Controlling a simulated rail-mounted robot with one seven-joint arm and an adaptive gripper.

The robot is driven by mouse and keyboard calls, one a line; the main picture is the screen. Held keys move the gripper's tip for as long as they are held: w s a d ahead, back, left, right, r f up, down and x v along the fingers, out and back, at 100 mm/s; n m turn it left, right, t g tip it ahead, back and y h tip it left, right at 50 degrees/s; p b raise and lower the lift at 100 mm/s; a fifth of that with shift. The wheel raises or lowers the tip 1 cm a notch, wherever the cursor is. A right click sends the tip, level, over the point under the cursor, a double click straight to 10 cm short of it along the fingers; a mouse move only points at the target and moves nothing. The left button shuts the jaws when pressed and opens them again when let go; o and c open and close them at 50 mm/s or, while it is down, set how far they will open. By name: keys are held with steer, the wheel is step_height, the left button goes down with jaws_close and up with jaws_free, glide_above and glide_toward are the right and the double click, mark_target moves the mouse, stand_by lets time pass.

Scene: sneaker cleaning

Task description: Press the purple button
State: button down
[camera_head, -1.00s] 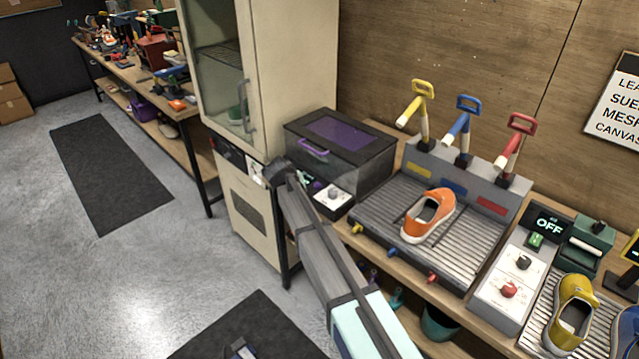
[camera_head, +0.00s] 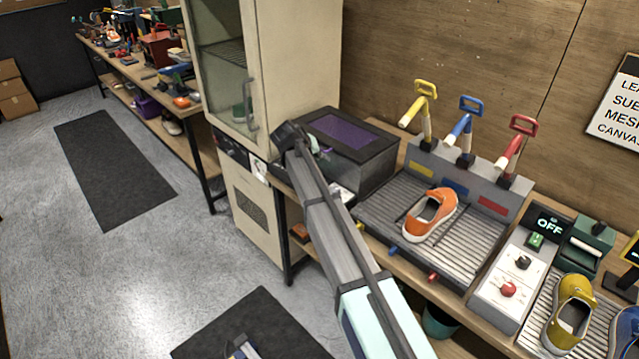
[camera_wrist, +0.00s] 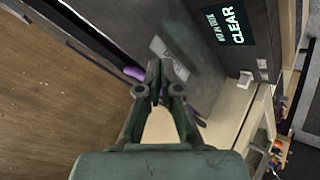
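A small purple part (camera_wrist: 135,73) shows just left of my fingertips in the wrist view. In the head view my arm hides the front of the dark box with the purple window (camera_head: 345,131), and no button shows there. My gripper (camera_wrist: 160,70) has its fingertips close together, with nothing visible held between them. Its dark end is beside the left end of the box in the head view; contact cannot be told.
A display reading CLEAR (camera_wrist: 229,25) is right of the fingers in the wrist view. A tall beige cabinet (camera_head: 296,60) stands left of the box. Right of it are a grey ribbed tray (camera_head: 385,215) with an orange shoe (camera_head: 431,215) and colored levers.

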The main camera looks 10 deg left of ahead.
steer(key=shift+w+d, duration=0.2)
steer(key=shift+d, duration=0.05)
step_height(320, 180, down, 7)
steer(key=shift+d+f+b, duration=0.1)
steer(key=shift+f+b, duration=0.05)
steer(key=shift+b, duration=0.9)
steer(key=shift+f+b, duration=0.45)
steer(key=shift+f, duration=0.35)
steer(key=shift+f, duration=0.1)
steer(key=shift+f+b, duration=0.35)
steer(key=shift+b, duration=0.1)
steer(key=shift+f+b, duration=0.4)
steer(key=shift+f, duration=0.1)
stand_by(0.6)
steer(key=shift+r, duration=0.1)
stand_by(0.3)
steer(key=shift+r, duration=0.85)
steer(key=shift+r, duration=0.15)
